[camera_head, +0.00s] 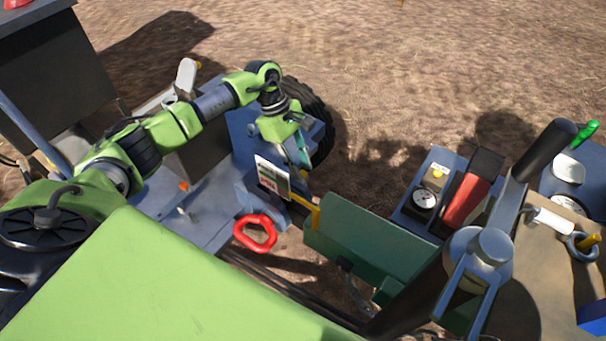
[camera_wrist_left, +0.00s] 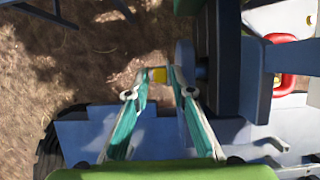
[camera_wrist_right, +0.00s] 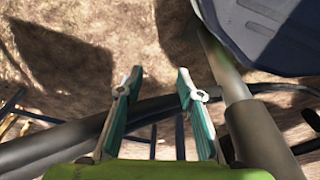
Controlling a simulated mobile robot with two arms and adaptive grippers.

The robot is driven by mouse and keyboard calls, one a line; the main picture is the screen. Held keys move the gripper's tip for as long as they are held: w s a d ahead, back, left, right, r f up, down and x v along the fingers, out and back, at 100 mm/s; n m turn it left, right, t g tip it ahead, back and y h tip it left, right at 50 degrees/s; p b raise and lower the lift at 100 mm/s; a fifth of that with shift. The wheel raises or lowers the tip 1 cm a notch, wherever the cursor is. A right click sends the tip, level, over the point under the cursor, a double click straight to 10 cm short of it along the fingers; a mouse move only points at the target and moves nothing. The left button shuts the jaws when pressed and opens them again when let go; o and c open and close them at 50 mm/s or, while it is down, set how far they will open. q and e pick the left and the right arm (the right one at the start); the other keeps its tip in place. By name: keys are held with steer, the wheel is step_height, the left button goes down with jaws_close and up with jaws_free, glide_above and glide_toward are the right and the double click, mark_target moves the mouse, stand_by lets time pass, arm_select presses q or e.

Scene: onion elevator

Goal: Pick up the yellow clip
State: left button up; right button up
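My left gripper (camera_wrist_left: 157,75) points at a small yellow piece (camera_wrist_left: 159,75), which looks like the yellow clip. In the left wrist view it shows between the two fingertips, close to the right one. I cannot tell whether both fingers touch it. In the head view my left gripper (camera_head: 304,152) is beside a white-and-green label card, and the yellow piece between its fingers is not clearly visible there. My right gripper (camera_wrist_right: 159,78) is open and empty over the ground.
A label card (camera_head: 272,177), a red ring handle (camera_head: 255,233) and a yellow bar (camera_head: 304,203) lie close to the left gripper. A green panel (camera_head: 365,247) is to its right. A gauge (camera_head: 425,199) and a red block (camera_head: 470,197) stand farther right.

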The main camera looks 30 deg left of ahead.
arm_select(q)
steer(key=shift+d+f, duration=0.15)
steer(key=shift+f, duration=0.4)
jaws_close()
arm_select(e)
steer(key=shift+w+r, duration=0.2)
steer(key=shift+r, duration=0.1)
